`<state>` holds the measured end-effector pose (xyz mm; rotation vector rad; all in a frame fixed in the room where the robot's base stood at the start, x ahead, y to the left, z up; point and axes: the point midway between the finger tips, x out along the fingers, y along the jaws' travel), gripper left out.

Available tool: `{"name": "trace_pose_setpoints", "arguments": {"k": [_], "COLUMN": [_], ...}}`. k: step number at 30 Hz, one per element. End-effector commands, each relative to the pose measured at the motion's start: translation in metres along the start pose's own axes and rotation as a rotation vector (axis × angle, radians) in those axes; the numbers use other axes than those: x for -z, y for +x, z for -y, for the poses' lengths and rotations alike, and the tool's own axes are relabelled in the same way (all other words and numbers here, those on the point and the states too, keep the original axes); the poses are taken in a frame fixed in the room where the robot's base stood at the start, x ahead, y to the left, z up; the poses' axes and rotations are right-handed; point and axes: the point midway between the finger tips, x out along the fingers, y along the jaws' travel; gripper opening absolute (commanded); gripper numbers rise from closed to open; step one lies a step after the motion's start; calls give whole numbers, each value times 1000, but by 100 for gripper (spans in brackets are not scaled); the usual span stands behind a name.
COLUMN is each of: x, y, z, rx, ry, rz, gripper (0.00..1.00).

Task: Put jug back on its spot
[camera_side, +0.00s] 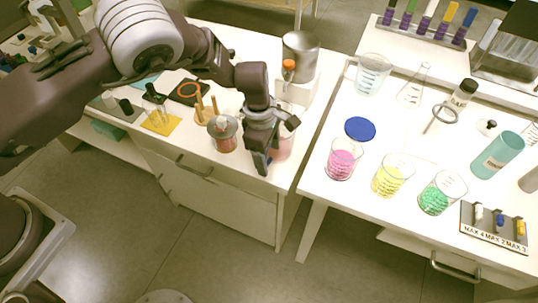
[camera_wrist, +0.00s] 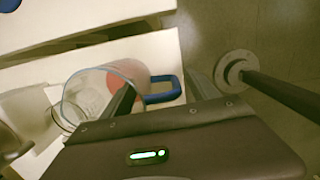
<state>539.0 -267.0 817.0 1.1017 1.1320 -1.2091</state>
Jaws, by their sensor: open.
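The jug (camera_side: 284,148) is clear with pinkish-red contents, near the front right edge of the left table, partly hidden behind my gripper (camera_side: 262,160). In the wrist view the jug (camera_wrist: 92,92) lies to the left, its blue handle (camera_wrist: 164,97) pointing right. My gripper (camera_wrist: 160,95) is open, with its fingers on either side of the handle in that view; I cannot tell whether they touch it. A flat round blue disc (camera_side: 360,128) lies bare on the right table.
Beakers with pink (camera_side: 342,163), yellow (camera_side: 391,178) and green (camera_side: 440,197) liquid stand in front of the disc. A metal pot (camera_side: 300,52) stands behind. A narrow gap separates the tables.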

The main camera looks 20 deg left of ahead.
Motion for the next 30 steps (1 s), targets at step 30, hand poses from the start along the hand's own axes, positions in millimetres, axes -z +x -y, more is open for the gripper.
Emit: {"name": "trace_pose_setpoints", "arguments": {"k": [30], "x": [32], "y": [-213], "z": [15], "rx": [-40], "ry": [217], "rz": [106], "gripper": [69]}}
